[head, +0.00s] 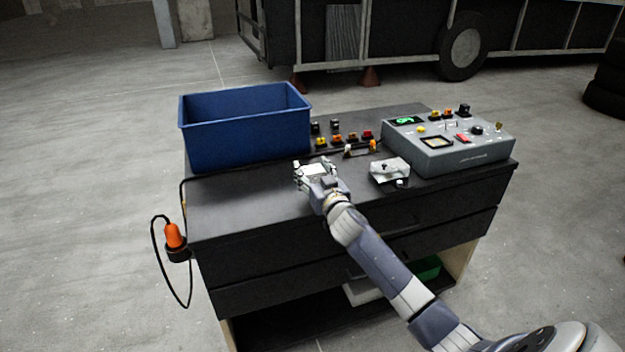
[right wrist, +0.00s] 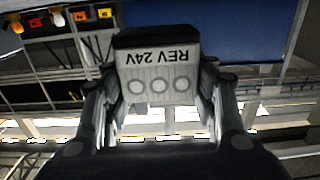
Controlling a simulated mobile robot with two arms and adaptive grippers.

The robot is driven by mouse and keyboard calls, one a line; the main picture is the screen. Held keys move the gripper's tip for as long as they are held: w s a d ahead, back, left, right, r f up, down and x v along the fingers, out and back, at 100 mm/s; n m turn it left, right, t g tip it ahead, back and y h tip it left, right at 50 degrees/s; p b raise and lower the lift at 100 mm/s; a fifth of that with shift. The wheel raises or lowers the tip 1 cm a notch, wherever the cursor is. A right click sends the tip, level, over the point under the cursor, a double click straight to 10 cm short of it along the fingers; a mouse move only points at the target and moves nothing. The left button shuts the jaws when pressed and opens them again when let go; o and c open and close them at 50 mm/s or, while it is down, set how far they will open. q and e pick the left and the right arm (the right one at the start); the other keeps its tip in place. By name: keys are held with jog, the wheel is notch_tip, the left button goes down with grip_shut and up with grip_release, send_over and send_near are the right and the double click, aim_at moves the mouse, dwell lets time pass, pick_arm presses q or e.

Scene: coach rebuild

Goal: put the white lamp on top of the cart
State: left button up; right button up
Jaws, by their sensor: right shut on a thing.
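The white lamp (right wrist: 158,85) shows in the right wrist view as a pale block with a dark back, upside-down "REV 24V" lettering and a row of round spots. My right gripper (right wrist: 158,92) is shut on it, one finger on each side. In the head view my right gripper (head: 316,172) is over the front middle of the black cart top (head: 240,205), with the white face of the lamp (head: 314,169) partly hidden by the fingers. I cannot tell whether the lamp touches the cart top. My left gripper is not in view.
A blue bin (head: 245,140) stands at the cart's back left. A grey control box (head: 450,150) stands at the right. A white fitting (head: 390,170) lies right of my gripper, with several coloured switches behind. An orange hand lamp (head: 173,236) hangs at the left side. The front left top is clear.

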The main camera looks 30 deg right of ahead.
aim_at(312, 180)
jog(key=shift+w+d, duration=0.2)
jog(key=shift+w, duration=0.15)
jog(key=shift+f, duration=0.15)
notch_tip(312, 180, down, 3)
jog(key=shift+f, duration=0.1)
pick_arm(q)
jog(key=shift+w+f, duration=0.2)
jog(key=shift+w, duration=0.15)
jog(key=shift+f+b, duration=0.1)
jog(key=shift+b, duration=0.2)
pick_arm(e)
jog(key=shift+f, duration=0.1)
jog(key=o, duration=1.1)
jog(key=shift+o, duration=0.2)
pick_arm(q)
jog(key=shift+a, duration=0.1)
